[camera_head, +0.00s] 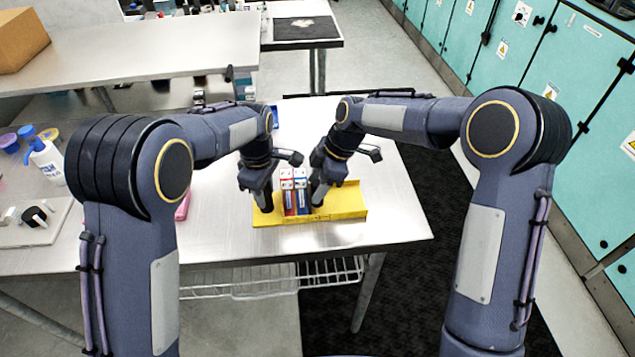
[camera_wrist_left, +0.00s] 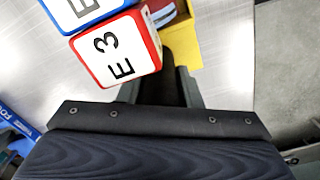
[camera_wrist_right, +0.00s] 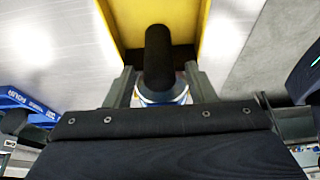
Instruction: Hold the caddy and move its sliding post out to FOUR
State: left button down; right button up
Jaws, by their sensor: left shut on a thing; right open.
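The yellow caddy (camera_head: 346,204) lies on the metal table, its free stretch to the right. A red module (camera_head: 288,199) and a blue module (camera_head: 303,199) stand upright in its left part. The red module's white top reads "E 3" in the left wrist view (camera_wrist_left: 120,55). My left gripper (camera_head: 264,203) is shut at the caddy's left end, on a dark grip partly hidden between its fingers. My right gripper (camera_head: 318,199) is open just right of the modules. Its fingers flank a black cylindrical post (camera_wrist_right: 158,60); contact cannot be told. Marks on the caddy's front are too small to read.
Bare tabletop (camera_head: 388,222) lies right of the caddy. A pink object (camera_head: 183,206) lies to the left, partly behind my left arm. A white bottle (camera_head: 46,160) and a pale board (camera_head: 33,222) are at far left.

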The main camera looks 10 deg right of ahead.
jog(key=shift+c, duration=0.4)
grip_shut()
jog(key=d, duration=0.5)
jog(key=shift+d, duration=0.1)
jog(key=shift+o, duration=0.4)
grip_release()
jog(key=v, duration=1.2)
